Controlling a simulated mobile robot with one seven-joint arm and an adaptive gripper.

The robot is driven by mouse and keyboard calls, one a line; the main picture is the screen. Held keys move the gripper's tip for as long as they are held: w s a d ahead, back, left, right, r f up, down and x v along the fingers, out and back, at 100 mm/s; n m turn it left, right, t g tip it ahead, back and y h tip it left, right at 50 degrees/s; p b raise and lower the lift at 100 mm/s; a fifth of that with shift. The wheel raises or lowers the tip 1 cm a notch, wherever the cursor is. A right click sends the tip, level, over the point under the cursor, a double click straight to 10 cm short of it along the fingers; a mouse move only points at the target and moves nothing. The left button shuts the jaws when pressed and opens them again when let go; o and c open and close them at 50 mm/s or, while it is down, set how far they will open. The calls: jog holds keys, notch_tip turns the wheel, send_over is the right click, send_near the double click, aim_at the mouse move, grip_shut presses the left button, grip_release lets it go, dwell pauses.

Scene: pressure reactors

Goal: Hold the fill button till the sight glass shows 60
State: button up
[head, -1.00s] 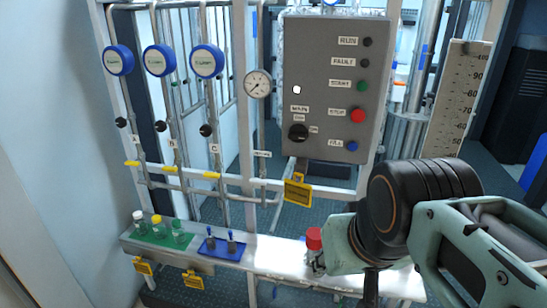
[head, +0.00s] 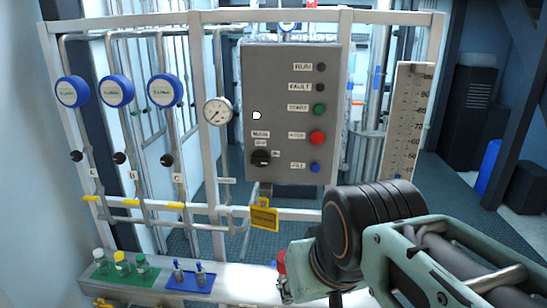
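The blue fill button (head: 315,168) is at the lower right of the grey control panel (head: 255,90), with a white label beside it. Above it are the red stop button (head: 317,138) and the green start button (head: 319,109). The sight glass scale (head: 408,110) is a pale upright strip to the right of the panel, with numbers from about 90 downward. Its lower end is hidden behind my arm, and I cannot make out a liquid level. My arm reaches in from the lower right. My gripper is not visible, and nothing of mine is seen touching the fill button.
A black main knob (head: 261,158) is at the panel's lower left, and a yellow tag (head: 264,216) hangs below. Below, a shelf (head: 232,282) bears a green mat with bottles and a blue mat (head: 190,281).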

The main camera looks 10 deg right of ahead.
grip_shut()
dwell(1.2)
